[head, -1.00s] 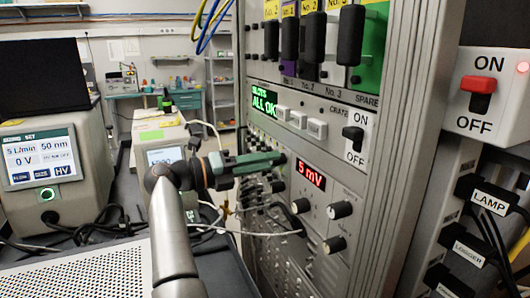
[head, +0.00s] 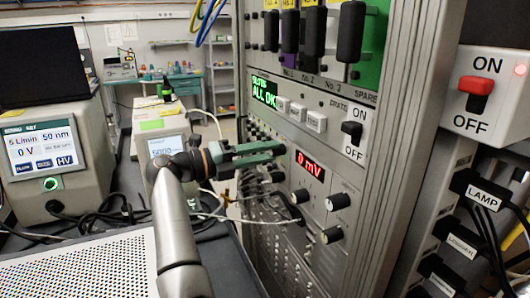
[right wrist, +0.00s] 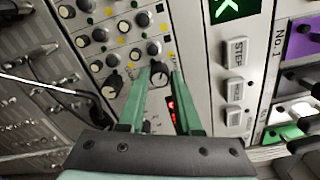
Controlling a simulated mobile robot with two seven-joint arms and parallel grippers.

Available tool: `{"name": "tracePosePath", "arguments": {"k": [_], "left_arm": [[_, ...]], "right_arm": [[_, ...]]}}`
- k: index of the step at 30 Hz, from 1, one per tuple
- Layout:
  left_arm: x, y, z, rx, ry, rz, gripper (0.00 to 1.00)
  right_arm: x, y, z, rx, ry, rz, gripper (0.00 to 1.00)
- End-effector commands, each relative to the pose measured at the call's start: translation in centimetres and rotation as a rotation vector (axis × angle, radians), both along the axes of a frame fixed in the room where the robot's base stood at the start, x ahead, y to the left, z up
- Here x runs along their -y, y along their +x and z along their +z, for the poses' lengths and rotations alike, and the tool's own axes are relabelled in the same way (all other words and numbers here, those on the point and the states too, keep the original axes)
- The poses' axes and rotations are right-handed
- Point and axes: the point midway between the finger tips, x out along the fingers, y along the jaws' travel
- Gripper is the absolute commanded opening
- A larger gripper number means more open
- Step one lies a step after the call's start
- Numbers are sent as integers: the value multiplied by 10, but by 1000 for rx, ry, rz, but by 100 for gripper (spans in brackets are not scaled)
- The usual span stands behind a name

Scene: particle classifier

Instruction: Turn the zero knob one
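My right gripper (head: 282,152) reaches the rack's front panel from the left in the head view. In the right wrist view its two green fingers (right wrist: 163,76) stand on either side of a small dark knob (right wrist: 158,72) with a light pointer, and look closed on it. The knob is hidden behind the fingers in the head view. The red display (head: 310,166) just right of the gripper reads 0 mV. In the right wrist view the red digits (right wrist: 172,108) are partly covered by a finger. My left gripper is out of view.
Cables (head: 270,205) hang below the gripper. White buttons (head: 298,112) and a black crate switch (head: 352,132) lie above. More knobs (right wrist: 112,86) crowd the gripper. A perforated plate (head: 85,272) is at lower left.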

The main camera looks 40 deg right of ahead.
Motion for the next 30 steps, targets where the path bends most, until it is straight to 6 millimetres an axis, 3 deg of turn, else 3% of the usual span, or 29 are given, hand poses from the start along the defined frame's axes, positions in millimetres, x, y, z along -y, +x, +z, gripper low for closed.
{"name": "tracePosePath", "arguments": {"k": [1,7,17,20,30], "left_arm": [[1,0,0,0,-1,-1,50],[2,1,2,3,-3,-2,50],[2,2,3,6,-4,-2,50],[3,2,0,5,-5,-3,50],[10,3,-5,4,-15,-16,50]], "right_arm": [[0,0,1,1,0,0,40],[0,0,0,1,0,-1,61],[-4,1,-1,1,1,-1,61],[-16,5,-1,1,0,1,61],[-82,27,0,1,-1,2,61]]}}
